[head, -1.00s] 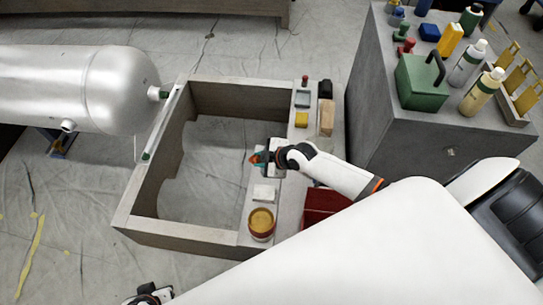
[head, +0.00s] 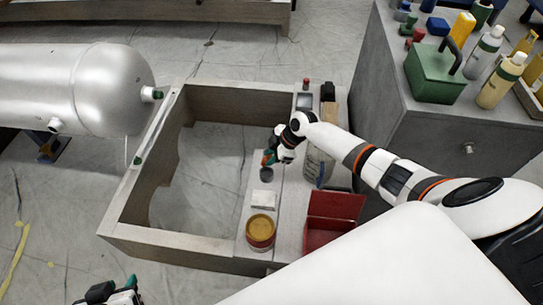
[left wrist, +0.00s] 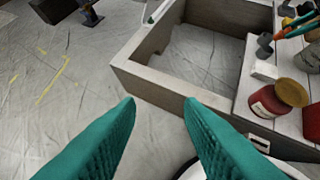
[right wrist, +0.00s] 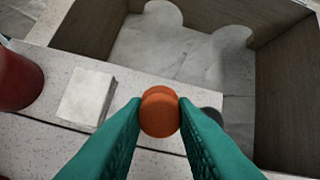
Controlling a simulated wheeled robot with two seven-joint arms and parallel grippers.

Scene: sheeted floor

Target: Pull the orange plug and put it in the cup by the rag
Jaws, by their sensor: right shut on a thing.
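My right gripper (head: 269,157) is shut on the round orange plug (right wrist: 160,112), which sits between its teal fingertips in the right wrist view. A small dark grey cup (head: 266,174) stands on the ledge just below the gripper in the head view. It also shows in the left wrist view (left wrist: 265,44). In the right wrist view the cup (right wrist: 212,115) is partly hidden behind the right finger. A white folded piece, likely the rag (head: 264,200), lies beside the cup. My left gripper (left wrist: 160,106) is open and empty, outside the frame's near-left corner.
A red jar with a yellow lid (head: 260,232) and an open red box (head: 332,216) are near the rag. The wooden frame (head: 122,212) surrounds open floor. A silver tank (head: 80,88) lies left. A grey cabinet (head: 440,127) with bottles stands right.

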